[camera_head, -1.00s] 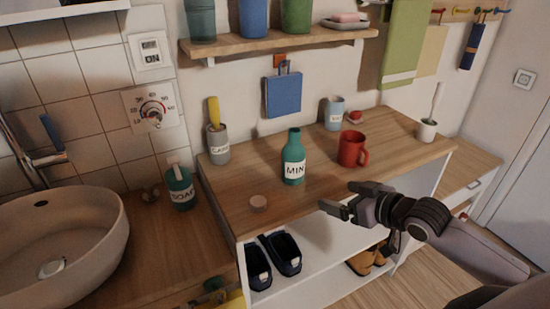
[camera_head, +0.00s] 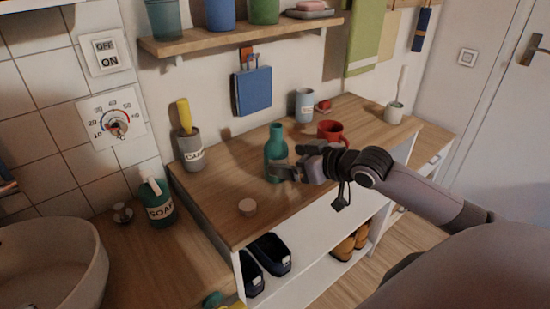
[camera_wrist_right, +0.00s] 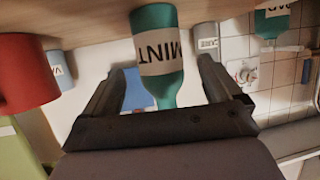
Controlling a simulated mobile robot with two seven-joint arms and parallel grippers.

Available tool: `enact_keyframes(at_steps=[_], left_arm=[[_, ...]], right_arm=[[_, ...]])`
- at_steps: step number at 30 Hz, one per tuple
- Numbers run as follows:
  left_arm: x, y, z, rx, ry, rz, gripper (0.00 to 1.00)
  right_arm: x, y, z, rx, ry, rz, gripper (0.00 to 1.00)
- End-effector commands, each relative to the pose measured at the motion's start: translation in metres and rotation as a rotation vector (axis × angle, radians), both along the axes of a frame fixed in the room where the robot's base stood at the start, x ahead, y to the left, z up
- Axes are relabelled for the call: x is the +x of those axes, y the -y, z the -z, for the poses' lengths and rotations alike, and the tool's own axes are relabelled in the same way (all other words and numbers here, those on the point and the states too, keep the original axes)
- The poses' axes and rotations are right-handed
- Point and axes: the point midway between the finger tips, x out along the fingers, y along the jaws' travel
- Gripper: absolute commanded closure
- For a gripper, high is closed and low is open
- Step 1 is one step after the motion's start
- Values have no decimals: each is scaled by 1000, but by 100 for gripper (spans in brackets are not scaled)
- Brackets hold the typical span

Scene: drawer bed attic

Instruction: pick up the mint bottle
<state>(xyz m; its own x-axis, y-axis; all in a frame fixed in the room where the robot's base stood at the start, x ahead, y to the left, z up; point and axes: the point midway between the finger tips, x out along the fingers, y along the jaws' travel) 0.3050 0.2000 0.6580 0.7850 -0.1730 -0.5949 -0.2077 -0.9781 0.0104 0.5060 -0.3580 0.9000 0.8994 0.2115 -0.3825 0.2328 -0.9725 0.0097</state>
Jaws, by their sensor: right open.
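In the right wrist view the bottle (camera_wrist_right: 157,54) shows upside down, with the word MINT readable. There the open fingers of the right gripper (camera_wrist_right: 155,90) lie on both sides of the bottle's lower picture part, with gaps to it. I cannot tell how deep the bottle is between them. My left gripper is not in view.
A red mug (camera_head: 330,130) stands close behind the right gripper. A light blue cup (camera_head: 304,105) stands at the back. The shelf (camera_head: 240,38) hangs above.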

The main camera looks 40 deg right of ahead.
Motion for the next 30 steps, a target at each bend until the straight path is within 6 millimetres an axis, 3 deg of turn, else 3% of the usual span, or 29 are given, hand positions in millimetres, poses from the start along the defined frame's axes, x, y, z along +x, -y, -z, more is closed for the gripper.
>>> enact_keyframes(at_steps=[15, 25, 26, 30], left_arm=[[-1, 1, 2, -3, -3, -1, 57], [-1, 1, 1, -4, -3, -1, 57], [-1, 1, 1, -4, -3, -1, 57], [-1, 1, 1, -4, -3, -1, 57]], right_arm=[[45, -10, 16, 2, 2, 1, 8], [48, -11, 18, -1, 0, 0, 8], [48, -11, 18, -1, 0, 0, 15], [48, -11, 18, -1, 0, 0, 60]])
